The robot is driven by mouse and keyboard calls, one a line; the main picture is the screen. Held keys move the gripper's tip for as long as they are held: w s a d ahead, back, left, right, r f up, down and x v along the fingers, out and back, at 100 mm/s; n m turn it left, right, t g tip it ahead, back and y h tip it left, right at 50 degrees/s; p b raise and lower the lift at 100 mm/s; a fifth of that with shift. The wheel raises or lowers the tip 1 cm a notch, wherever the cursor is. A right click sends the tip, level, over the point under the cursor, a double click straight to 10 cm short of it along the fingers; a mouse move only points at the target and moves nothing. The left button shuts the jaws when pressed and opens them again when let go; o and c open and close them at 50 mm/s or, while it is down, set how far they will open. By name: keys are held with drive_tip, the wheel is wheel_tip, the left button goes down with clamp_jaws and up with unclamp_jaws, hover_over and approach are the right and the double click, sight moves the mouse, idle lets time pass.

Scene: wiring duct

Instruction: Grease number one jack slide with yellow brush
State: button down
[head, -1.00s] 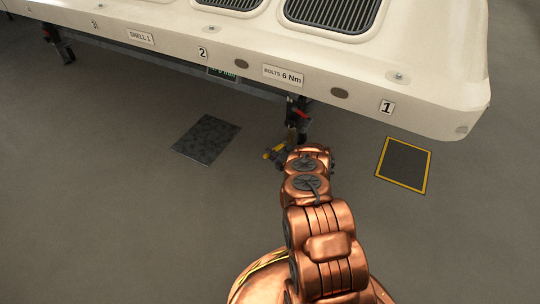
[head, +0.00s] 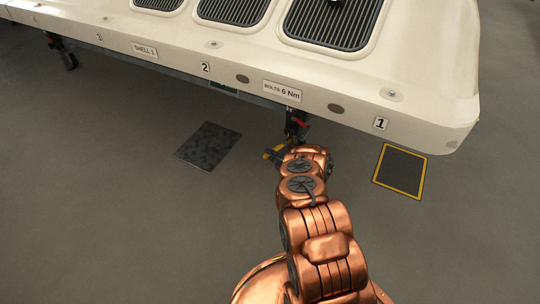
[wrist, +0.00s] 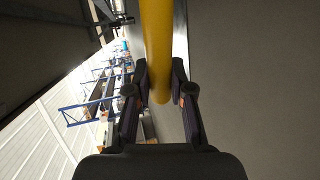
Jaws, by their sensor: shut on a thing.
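My gripper (wrist: 160,72) is shut on the yellow handle of the brush (wrist: 158,45), which runs up out of the wrist view. The brush tip is not visible there. In the head view a bit of yellow (head: 274,153) shows just left of my wrist, and my arm hides most of the gripper. A dark jack with red parts (head: 297,122) hangs under the white shell's edge, just beyond my wrist. Its lower part is hidden by my arm, and I cannot make out its slide or any contact with the brush. A plate marked 1 (head: 380,123) is on the shell's right end.
The long white shell (head: 430,95) overhangs the jack. Another jack (head: 62,50) stands far left. A dark speckled mat (head: 208,146) and a yellow-edged mat (head: 400,171) lie flat on the floor. The grey floor around my arm is otherwise clear.

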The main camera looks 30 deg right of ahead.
drive_tip(key=shift+w+d+f+b, duration=0.1)
drive_tip(key=shift+d+f+b, duration=0.05)
drive_tip(key=shift+f+b, duration=2.75)
wheel_tip(320, 180, down, 3)
drive_tip(key=b, duration=0.3)
drive_tip(key=shift+f, duration=0.1)
drive_tip(key=shift+a, duration=0.2)
